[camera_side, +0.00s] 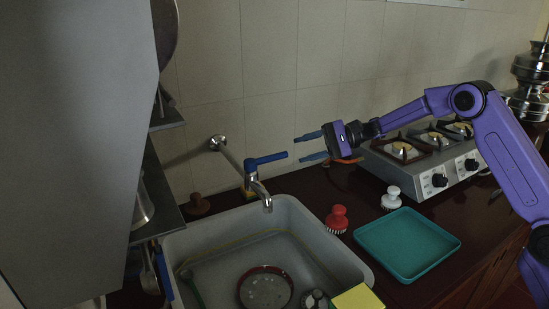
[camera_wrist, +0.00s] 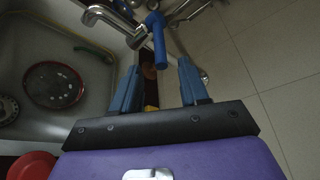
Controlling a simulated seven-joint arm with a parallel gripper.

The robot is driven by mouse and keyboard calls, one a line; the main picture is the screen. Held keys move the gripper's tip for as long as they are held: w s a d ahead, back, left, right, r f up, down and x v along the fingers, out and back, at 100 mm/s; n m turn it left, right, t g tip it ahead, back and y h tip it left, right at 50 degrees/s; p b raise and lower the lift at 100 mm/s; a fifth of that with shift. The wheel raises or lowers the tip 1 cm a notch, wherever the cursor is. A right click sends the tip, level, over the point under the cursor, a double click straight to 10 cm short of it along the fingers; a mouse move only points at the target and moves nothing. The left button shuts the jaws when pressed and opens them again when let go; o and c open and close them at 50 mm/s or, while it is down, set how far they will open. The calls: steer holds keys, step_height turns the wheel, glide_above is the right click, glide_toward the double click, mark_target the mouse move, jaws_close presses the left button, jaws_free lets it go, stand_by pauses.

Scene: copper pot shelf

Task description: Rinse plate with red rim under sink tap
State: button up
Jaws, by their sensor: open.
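The plate with a red rim (camera_side: 265,288) lies in the sink basin (camera_side: 345,262), near its front. It also shows in the wrist view (camera_wrist: 53,85), at the left, with a dark face. The tap (camera_side: 258,187) has a blue lever (camera_side: 266,159) and its spout hangs over the basin. My gripper (camera_side: 309,146) is open and empty, to the right of the tap and above the counter. In the wrist view its two blue fingers (camera_wrist: 157,85) are apart, with the tap's blue lever (camera_wrist: 157,42) just beyond them. No water shows at the spout.
A yellow sponge (camera_side: 358,298) sits at the basin's front edge. A grey cabinet (camera_side: 75,140) fills the left.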

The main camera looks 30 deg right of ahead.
mark_target(284, 155)
steer(key=x, duration=0.9)
jaws_close()
